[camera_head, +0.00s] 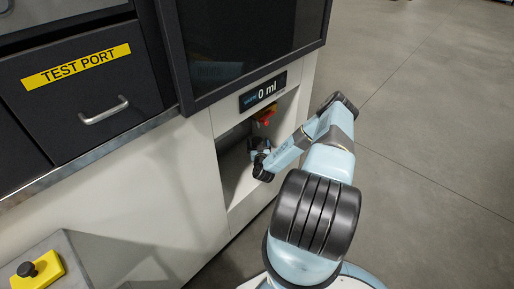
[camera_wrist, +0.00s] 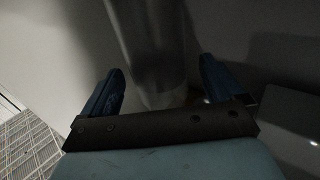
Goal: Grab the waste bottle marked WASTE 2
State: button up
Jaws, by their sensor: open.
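My gripper (camera_wrist: 160,88) is open, with one dark blue finger on each side in the wrist view. Between and beyond the fingers is a dim grey, rounded upright shape (camera_wrist: 150,45), which may be a bottle; no WASTE 2 marking is readable on it. In the head view my gripper (camera_head: 257,150) reaches into the white recess under the "0 ml" display. The head view shows no clear bottle there; my arm and the recess wall hide much of the inside.
The recess (camera_head: 236,180) has side walls close to my gripper. A red and orange part (camera_head: 265,116) hangs just above it. The "0 ml" display (camera_head: 263,91) is over the opening. A TEST PORT drawer (camera_head: 85,95) and a yellow button box (camera_head: 38,271) are left. Open floor lies right.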

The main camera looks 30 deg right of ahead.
jog(key=shift+x, duration=1.9)
jog(key=shift+r, duration=0.15)
jog(key=shift+r, duration=0.1)
jog(key=c, duration=1.6)
